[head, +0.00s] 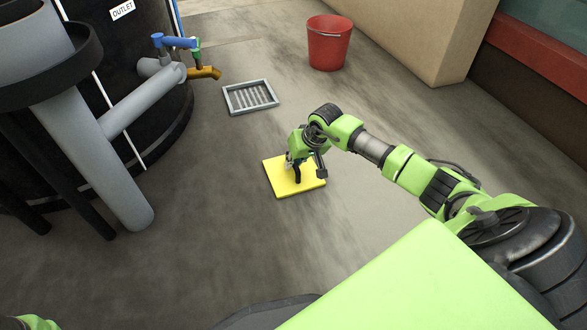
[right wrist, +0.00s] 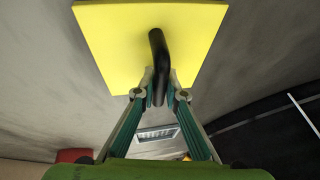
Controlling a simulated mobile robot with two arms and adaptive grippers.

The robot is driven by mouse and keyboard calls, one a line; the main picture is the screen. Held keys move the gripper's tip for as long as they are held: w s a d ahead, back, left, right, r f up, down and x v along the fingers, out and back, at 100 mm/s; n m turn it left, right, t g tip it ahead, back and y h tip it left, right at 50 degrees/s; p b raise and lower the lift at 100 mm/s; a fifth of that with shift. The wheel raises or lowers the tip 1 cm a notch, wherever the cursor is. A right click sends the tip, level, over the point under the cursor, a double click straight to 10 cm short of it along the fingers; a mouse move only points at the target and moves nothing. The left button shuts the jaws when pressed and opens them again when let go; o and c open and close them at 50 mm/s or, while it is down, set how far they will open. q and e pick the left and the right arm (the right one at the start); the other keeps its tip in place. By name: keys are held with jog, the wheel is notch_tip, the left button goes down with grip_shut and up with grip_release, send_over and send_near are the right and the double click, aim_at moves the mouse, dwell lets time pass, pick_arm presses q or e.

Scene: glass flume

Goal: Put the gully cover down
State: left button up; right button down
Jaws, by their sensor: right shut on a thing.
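The gully cover is a square yellow plate (head: 310,183) with a black handle standing up from its middle. My right gripper (head: 297,163) is over the plate, shut on the handle. In the right wrist view the fingers (right wrist: 158,97) close around the black handle (right wrist: 159,62), and the yellow plate (right wrist: 110,40) spans the top of the picture. The plate looks level and close to the floor; I cannot tell whether it touches. The gully grating (head: 250,97), in a grey frame, lies up and left of the plate, uncovered. My left gripper is not in view.
A red bucket (head: 329,45) stands beyond the grating, near a beige block (head: 420,35). The concrete floor around the plate is clear.

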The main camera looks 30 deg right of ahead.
jog(key=shift+r, duration=0.1)
jog(key=c, duration=2.1)
grip_release()
jog(key=shift+f, duration=0.2)
jog(key=shift+r, duration=0.1)
jog(key=p+v, duration=0.8)
jog(key=v, duration=0.4)
